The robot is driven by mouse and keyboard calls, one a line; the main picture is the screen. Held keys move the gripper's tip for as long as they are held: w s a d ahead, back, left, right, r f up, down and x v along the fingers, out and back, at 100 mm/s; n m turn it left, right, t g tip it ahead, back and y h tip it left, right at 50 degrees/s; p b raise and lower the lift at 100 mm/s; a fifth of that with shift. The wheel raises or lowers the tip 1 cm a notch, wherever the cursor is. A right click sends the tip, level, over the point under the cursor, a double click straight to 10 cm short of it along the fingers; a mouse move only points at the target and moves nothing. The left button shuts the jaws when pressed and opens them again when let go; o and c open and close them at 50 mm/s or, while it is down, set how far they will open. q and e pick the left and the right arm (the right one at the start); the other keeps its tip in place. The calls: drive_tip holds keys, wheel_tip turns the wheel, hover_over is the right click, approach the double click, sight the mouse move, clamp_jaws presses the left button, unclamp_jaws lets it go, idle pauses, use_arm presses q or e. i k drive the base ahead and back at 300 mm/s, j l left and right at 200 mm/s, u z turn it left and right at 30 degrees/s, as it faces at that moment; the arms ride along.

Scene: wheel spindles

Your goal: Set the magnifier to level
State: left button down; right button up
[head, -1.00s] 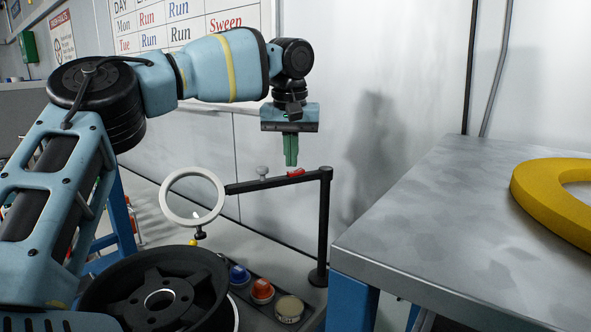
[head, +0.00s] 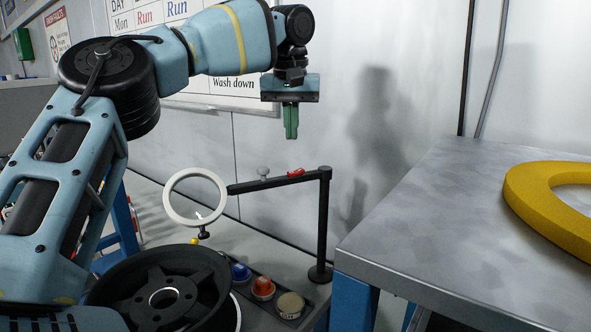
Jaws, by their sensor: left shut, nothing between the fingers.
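The magnifier (head: 217,215) has a white ring on a black arm (head: 270,184) that runs to a black post (head: 323,225) at its right. The ring faces me and looks tilted upright, not flat. A small black knob with a yellow tip hangs at the ring's lower edge. A grey knob and a red piece (head: 296,172) sit on the arm. My left gripper (head: 290,138) points down with its green fingers shut and empty. It is above the magnifier arm, clear of it. My right gripper is not in view.
A dark wheel (head: 115,285) stands in front, below the ring. Blue, red and tan buttons (head: 263,287) sit in a panel beside it. A metal table (head: 415,215) with a yellow ring (head: 540,215) fills the right. The wall is behind.

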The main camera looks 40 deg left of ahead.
sight(224, 191)
drive_tip(key=k, duration=1.5)
